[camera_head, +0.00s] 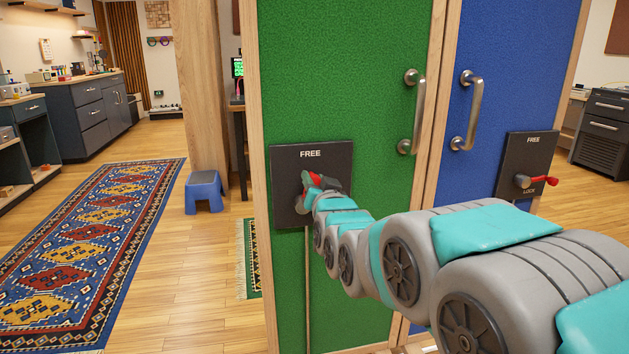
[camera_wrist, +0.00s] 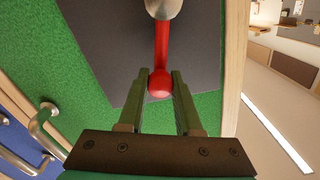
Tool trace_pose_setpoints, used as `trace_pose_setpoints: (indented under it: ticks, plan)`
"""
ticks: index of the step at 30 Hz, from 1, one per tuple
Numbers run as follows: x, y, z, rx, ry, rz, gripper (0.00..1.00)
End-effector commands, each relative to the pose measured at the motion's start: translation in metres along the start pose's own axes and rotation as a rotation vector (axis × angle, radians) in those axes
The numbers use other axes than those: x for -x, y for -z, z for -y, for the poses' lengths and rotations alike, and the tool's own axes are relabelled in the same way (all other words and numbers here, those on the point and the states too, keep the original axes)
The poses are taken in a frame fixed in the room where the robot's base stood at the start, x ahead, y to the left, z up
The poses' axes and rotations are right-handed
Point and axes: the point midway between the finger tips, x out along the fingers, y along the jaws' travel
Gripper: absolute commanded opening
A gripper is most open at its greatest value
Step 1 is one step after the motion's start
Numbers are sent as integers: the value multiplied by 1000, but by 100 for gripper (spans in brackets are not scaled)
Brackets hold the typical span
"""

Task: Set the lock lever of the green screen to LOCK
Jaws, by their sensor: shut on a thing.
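The green screen (camera_head: 345,70) stands in the middle of the head view, with a dark lever plate (camera_head: 285,168) marked FREE at its top. Any lower marking is hidden by my arm. In the wrist view the lock lever (camera_wrist: 161,45) is a red bar with a round red knob (camera_wrist: 159,84), running from a grey metal hub (camera_wrist: 163,8). My gripper (camera_wrist: 160,87) is shut on the knob, one finger on each side. In the head view my gripper (camera_head: 318,186) is at the plate and largely covers the lever, so its exact angle is hard to tell there.
A blue screen (camera_head: 518,60) adjoins on the right, with its own red lever (camera_head: 538,182) on a FREE/LOCK plate. Metal door handles (camera_head: 418,112) stick out beside my arm. A blue step stool (camera_head: 204,190) and patterned rug (camera_head: 90,245) lie left, with open floor between.

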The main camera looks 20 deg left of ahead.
Motion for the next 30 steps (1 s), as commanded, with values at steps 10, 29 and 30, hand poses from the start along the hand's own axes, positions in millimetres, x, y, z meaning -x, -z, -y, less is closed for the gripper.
trace_pose_setpoints:
  ticks: [10, 29, 30]
  plan:
    - [0, 0, 0, 0, 0, 1, 0]
    - [0, -5, -11, -114, -1, 2, 0]
    - [0, -5, -13, -143, -1, 2, 0]
